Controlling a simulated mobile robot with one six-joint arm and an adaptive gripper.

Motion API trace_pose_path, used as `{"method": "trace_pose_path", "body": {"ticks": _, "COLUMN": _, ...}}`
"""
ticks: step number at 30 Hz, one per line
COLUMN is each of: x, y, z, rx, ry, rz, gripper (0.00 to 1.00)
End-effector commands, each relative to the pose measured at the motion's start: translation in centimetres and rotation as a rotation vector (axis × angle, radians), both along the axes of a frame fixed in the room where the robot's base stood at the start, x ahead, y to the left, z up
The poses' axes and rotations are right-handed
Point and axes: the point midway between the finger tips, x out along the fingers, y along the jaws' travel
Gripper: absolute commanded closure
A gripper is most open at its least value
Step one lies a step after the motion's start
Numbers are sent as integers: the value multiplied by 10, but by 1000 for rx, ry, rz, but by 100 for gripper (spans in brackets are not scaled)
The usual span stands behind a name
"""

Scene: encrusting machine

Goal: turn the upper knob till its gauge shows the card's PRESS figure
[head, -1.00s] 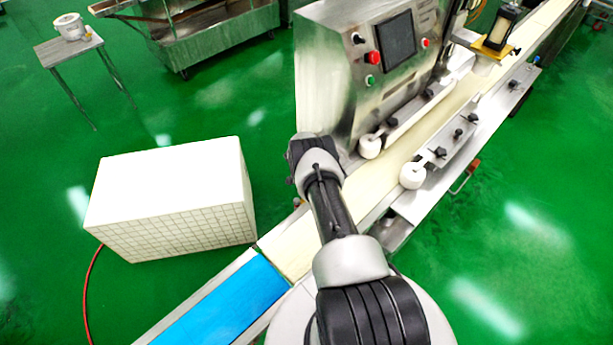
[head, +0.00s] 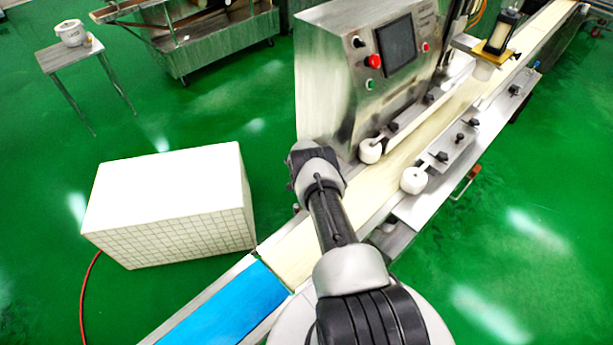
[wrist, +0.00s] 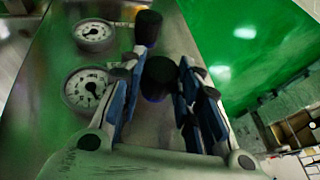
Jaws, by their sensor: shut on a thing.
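In the wrist view, two round black knobs stand out from a steel panel (wrist: 45,130). The nearer knob (wrist: 157,82) sits between the two fingers of my gripper (wrist: 160,68), which is shut on it. The other knob (wrist: 148,24) is farther up the picture, just beyond the left fingertip. Two white-faced gauges are left of the knobs: one (wrist: 87,88) beside the held knob, one (wrist: 95,33) beside the far knob. Their needles and figures are too small to read. I cannot tell which knob is the upper one. No readable card shows. The head view does not show my gripper.
The steel machine cabinet (head: 335,85) with its screen and buttons stands beside my arm in the head view. A conveyor (head: 400,170) runs past it. A white block (head: 170,200) and a small table (head: 70,52) stand on the left, with open green floor between.

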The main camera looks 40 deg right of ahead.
Motion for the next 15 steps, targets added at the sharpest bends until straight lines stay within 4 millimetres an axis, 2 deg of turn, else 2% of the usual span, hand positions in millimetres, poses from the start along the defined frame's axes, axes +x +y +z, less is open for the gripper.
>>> {"method": "trace_pose_path", "body": {"ticks": 8, "x": -1, "y": -1, "z": 2, "rx": 2, "ry": -32, "rz": -1, "gripper": 93}}
{"method": "trace_pose_path", "body": {"ticks": 15, "x": -4, "y": -1, "z": 4, "rx": 10, "ry": -138, "rz": -2, "gripper": 93}}
